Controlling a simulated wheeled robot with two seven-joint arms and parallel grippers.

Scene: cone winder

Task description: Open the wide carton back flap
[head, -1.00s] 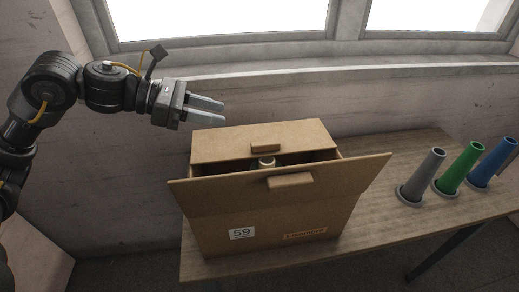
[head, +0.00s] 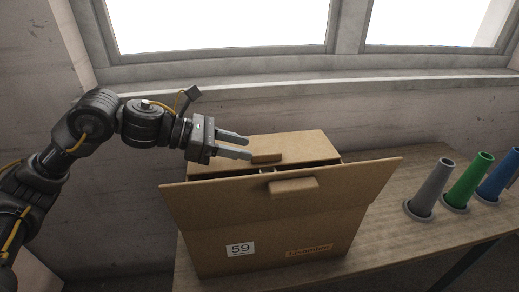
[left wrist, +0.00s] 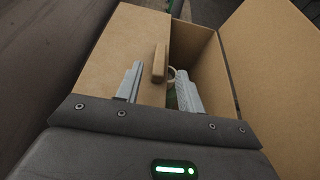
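The wide carton (head: 285,238) stands on the bench, with its front flap (head: 225,201) swung outward and its tab (head: 294,188) showing. The back flap (head: 290,145) lies over the rear part of the opening; its tab (head: 266,157) stands at its front edge. My left gripper (head: 240,146) is open just left of that tab in the head view. In the left wrist view the back flap's tab (left wrist: 159,64) appears between and beyond the two fingertips (left wrist: 158,75), and I cannot tell whether they touch it. My right gripper is not in view.
Grey (head: 430,187), green (head: 468,180) and blue (head: 498,175) cones stand on the wooden bench (head: 385,222) to the right. A wall and window sill (head: 300,85) run behind the carton. A round-rimmed item (left wrist: 171,74) shows inside the carton.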

